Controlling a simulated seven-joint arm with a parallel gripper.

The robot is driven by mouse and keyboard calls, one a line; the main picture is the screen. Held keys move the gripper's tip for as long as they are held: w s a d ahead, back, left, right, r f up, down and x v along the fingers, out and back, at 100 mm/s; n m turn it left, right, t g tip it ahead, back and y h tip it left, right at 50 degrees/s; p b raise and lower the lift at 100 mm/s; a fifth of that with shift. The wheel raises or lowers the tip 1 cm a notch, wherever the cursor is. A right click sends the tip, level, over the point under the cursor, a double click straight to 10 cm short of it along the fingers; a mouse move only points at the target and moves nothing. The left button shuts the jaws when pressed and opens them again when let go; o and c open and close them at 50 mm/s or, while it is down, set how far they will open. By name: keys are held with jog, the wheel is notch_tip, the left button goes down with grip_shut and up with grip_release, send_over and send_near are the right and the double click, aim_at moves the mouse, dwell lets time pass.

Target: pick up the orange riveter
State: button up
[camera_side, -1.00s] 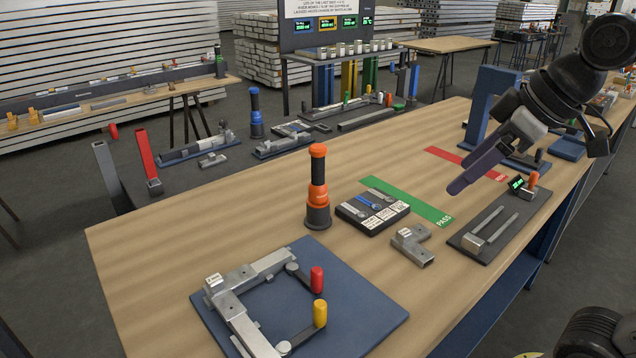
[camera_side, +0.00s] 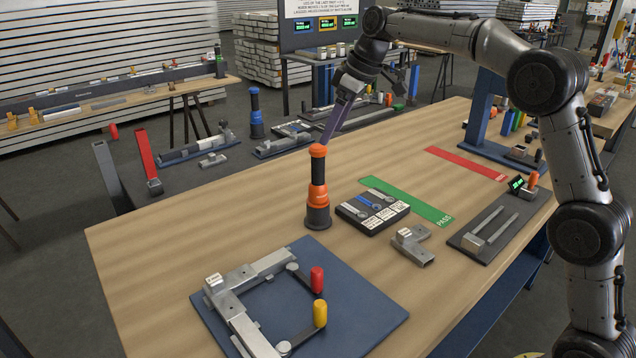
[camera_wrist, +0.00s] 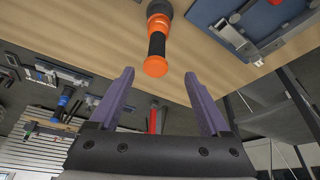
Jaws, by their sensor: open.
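The orange riveter (camera_side: 317,190) stands upright on the wooden table, with an orange cap, a black grip, an orange body and a dark base. My gripper (camera_side: 331,138) is in the air just behind and above the riveter's top in the side view, its purple fingers angled down toward it. In the wrist view the riveter (camera_wrist: 157,42) lies ahead of the fingers, its orange cap nearest, roughly between their lines. My gripper (camera_wrist: 160,82) is open there and nothing is between its fingers. Whether a fingertip touches the cap cannot be told in the side view.
A blue mat (camera_side: 365,315) with a metal clamp frame is in front of the riveter. A dark tool tray (camera_side: 372,212), a metal bracket (camera_side: 412,245) and a green PASS strip (camera_side: 415,203) are to its right. A blue riveter (camera_side: 256,112) stands on the bench behind.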

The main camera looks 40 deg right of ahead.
aim_at(313, 170)
jog(key=x, duration=0.8)
jog(key=shift+f, duration=0.1)
jog(key=shift+w+x, duration=0.15)
jog(key=shift+x, duration=1.15)
jog(key=shift+w+x, duration=0.1)
jog(key=shift+x, duration=1.2)
jog(key=shift+d, duration=0.15)
grip_shut()
jog(key=shift+r, duration=0.2)
